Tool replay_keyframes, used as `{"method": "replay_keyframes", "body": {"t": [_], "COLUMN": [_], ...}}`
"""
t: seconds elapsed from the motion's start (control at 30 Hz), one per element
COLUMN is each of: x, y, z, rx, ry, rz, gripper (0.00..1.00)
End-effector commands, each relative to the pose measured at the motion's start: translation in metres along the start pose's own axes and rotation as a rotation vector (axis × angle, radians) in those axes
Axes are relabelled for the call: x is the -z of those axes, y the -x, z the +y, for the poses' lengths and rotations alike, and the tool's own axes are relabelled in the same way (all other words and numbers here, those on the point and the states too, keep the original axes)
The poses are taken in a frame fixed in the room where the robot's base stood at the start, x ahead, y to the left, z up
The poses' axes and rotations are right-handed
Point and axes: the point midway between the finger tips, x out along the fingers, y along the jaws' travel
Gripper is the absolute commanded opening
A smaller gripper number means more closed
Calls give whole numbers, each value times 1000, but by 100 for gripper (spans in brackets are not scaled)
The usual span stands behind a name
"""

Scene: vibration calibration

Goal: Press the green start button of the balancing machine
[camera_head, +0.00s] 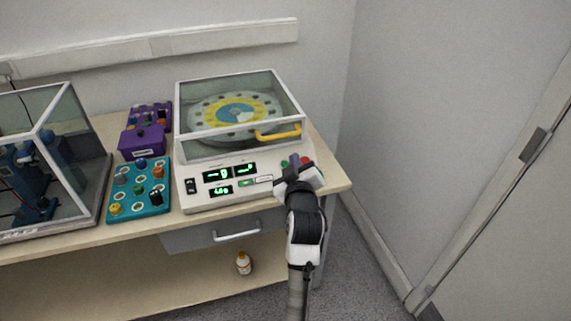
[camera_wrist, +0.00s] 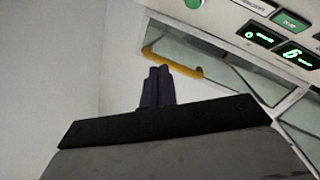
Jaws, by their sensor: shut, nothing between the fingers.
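The balancing machine (camera_head: 200,168) is a white console with a clear lidded chamber, standing on the wooden table. Its green start button (camera_head: 284,163) is a small round spot at the right of the front panel, just left of my gripper (camera_head: 295,161). In the wrist view the green button (camera_wrist: 194,3) is cut off by the top edge. The dark fingers (camera_wrist: 157,88) are together there, with nothing between them, and the button lies beyond and to the right. The arm covers part of the panel's right end; I cannot tell whether the fingers touch it.
The yellow lid handle (camera_head: 278,132) is close behind my gripper. Left of the machine are a teal knob tray (camera_head: 126,210), a purple box (camera_head: 142,142) and a clear-cased device (camera_head: 45,150). A wall stands at the right.

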Motion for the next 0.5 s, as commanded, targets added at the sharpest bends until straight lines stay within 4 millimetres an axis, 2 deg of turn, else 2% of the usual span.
{"method": "replay_keyframes", "body": {"t": [0.17, 0.5], "x": [-10, -34], "y": [-10, -43], "z": [-9, -34], "rx": [1, 0], "ry": [-1, -1], "rz": [0, 1], "gripper": [0, 0]}}
